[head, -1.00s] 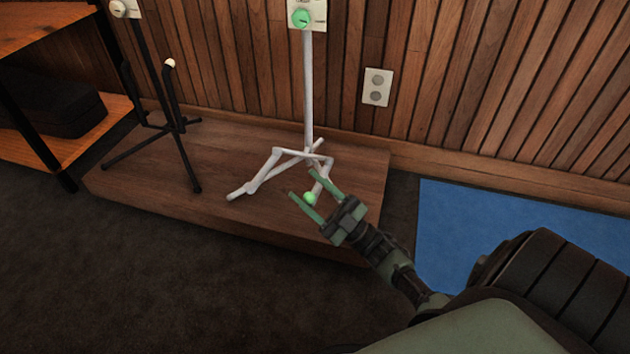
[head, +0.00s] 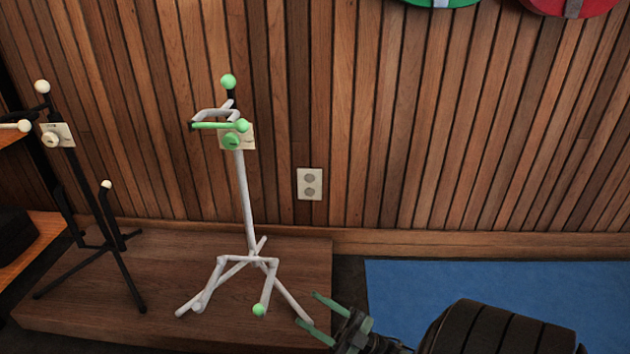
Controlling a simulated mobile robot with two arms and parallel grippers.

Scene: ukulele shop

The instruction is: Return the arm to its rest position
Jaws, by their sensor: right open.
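My right gripper (head: 322,316) is at the bottom centre of the head view, its two green fingers spread apart with nothing between them. It is just right of the foot of the white stand (head: 243,195), apart from the green ball tip (head: 259,310). The white stand has green tips and stands upright and empty on the wooden platform (head: 180,270). My left gripper does not show.
A black stand (head: 115,250) with cream tips stands on the platform at left. A shelf (head: 30,245) with a black case (head: 15,235) is at the left edge. A blue mat (head: 480,290) lies at right. A slatted wall (head: 420,130) with an outlet (head: 310,184) is behind.

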